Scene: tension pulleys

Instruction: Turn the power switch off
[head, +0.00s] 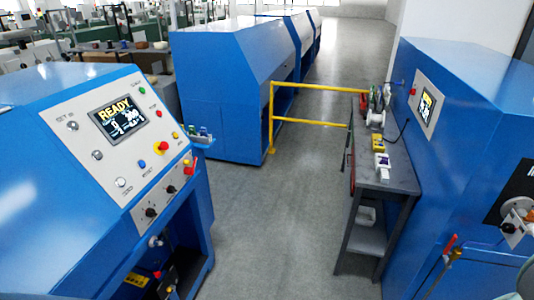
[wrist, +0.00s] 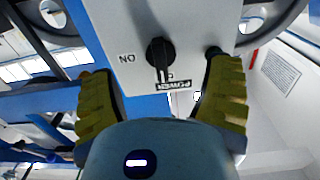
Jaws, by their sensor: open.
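In the wrist view, a black rotary knob (wrist: 157,54) sits on a light panel (wrist: 125,32), beside an upside-down ON label (wrist: 127,58) and above an upside-down POWER label (wrist: 173,86). Its handle points down the picture, toward the POWER label. My gripper (wrist: 159,66) is open, its yellow-padded fingers on either side of the knob with gaps between. I cannot tell how far the tips are from the panel. In the head view, black knobs (head: 151,212) show low on the left machine's panel; which is the power switch is too small to read. My gripper does not show there.
The left blue machine (head: 40,170) has a lit READY screen (head: 118,116) and a red button (head: 163,146) on yellow. A grey workbench (head: 400,172) stands at the right. A yellow rail (head: 310,122) crosses the aisle. The grey floor (head: 265,245) between is clear.

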